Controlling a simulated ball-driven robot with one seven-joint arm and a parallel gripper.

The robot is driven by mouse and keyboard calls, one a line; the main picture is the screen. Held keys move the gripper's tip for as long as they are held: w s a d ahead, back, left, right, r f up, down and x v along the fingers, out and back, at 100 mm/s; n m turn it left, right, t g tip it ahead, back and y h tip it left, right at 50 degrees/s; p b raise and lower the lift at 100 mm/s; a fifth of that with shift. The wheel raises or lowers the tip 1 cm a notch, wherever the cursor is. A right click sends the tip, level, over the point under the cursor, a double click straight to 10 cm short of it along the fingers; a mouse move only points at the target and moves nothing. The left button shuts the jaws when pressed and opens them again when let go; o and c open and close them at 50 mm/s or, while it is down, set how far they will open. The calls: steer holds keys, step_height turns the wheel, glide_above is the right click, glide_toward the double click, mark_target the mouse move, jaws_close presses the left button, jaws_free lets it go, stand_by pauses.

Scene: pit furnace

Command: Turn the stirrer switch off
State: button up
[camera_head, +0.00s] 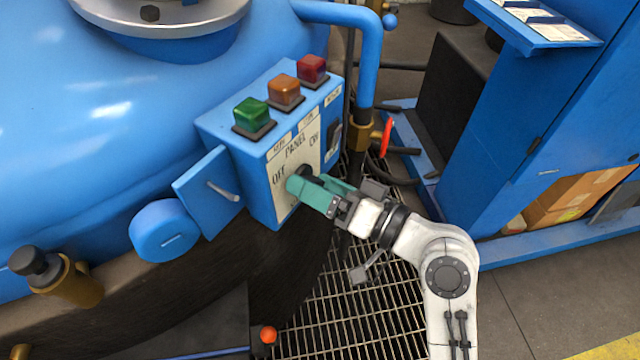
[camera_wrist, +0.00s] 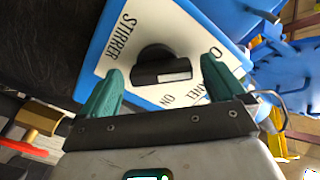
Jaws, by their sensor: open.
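The stirrer switch is a black rotary knob (camera_wrist: 160,66) on a white plate (camera_wrist: 122,48) lettered STIRRER, PANEL and ON. In the head view the plate (camera_head: 283,185) also shows OFF, and the knob (camera_head: 303,172) is mostly hidden behind my fingers. My gripper (camera_head: 309,183) is at the front of the plate. In the wrist view the teal fingers of my gripper (camera_wrist: 163,72) are open, one on each side of the knob. Contact with the knob cannot be told. The knob's bar carries a white mark; which label it points to is unclear.
The blue panel box (camera_head: 258,188) bears green (camera_head: 251,113), orange (camera_head: 285,90) and red (camera_head: 312,69) buttons on top. A blue flap (camera_head: 208,187) stands at its left. A blue pipe (camera_head: 369,60) with a red-handled valve (camera_head: 386,138) is close on the right. Metal grating (camera_head: 345,310) lies below.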

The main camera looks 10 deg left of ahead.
steer(key=v, duration=1.1)
stand_by(0.5)
